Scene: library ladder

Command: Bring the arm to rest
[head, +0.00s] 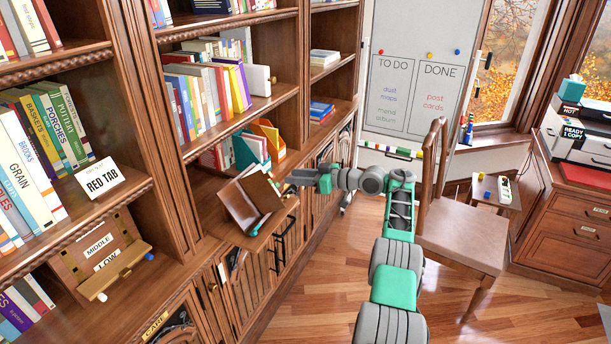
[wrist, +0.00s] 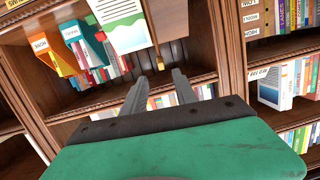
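My arm reaches from the bottom right of the head view toward the bookcase. My gripper (head: 292,180) is at its end, in front of the lower shelves and to the right of a brown book stand (head: 247,204). In the wrist view my gripper (wrist: 160,80) shows two grey fingers with a gap between them. Nothing is held in the gap. The fingers point toward a wooden shelf, and I cannot tell how far they are from it.
The bookcase (head: 222,119) fills the left side with books. A chair (head: 460,232) stands right of my arm, with a whiteboard (head: 415,85) behind. A drawer cabinet (head: 571,212) stands at the far right. Wooden floor (head: 310,290) is clear left of my arm.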

